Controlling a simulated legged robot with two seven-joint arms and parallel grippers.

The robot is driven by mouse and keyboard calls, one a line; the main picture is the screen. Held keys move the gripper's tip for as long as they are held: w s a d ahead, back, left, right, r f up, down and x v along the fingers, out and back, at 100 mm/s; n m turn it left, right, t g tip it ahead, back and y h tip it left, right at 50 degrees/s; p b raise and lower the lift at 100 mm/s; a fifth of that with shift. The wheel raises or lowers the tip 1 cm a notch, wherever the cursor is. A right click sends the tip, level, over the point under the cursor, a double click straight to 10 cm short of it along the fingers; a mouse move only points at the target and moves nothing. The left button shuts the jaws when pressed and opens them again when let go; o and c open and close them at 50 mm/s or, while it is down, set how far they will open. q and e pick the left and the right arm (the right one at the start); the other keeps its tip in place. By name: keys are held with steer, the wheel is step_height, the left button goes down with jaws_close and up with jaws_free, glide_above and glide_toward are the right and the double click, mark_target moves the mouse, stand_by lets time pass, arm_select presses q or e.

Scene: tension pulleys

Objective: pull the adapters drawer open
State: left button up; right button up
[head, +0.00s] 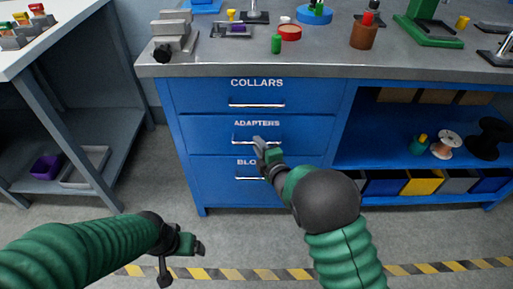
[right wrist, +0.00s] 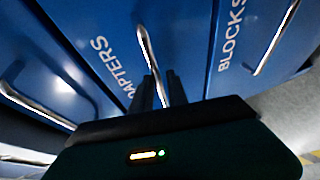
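The adapters drawer (head: 205,133) is the middle of three blue drawers and sits flush with the cabinet front. Its silver bar handle (head: 240,139) also shows in the right wrist view (right wrist: 146,45). My right gripper (head: 260,146) is at the right part of this handle. In the right wrist view its two dark fingers (right wrist: 161,90) stand close together on either side of the bar, shut on it. The fingers hide part of the bar. My left gripper (head: 184,262) is open and empty, low over the floor at the left.
The collars drawer (head: 205,97) is above and the blocks drawer (head: 212,170), its label partly hidden by my gripper, is below; both are closed. The grey worktop (head: 220,67) overhangs the drawers. Open shelves with bins (head: 424,184) stand at the right. The floor in front is clear.

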steer(key=shift+w+a+f, duration=0.15)
steer(key=shift+w, duration=0.55)
steer(key=shift+a, duration=0.1)
steer(key=shift+c, duration=0.2)
jaws_close()
steer(key=shift+f, duration=0.1)
stand_by(0.6)
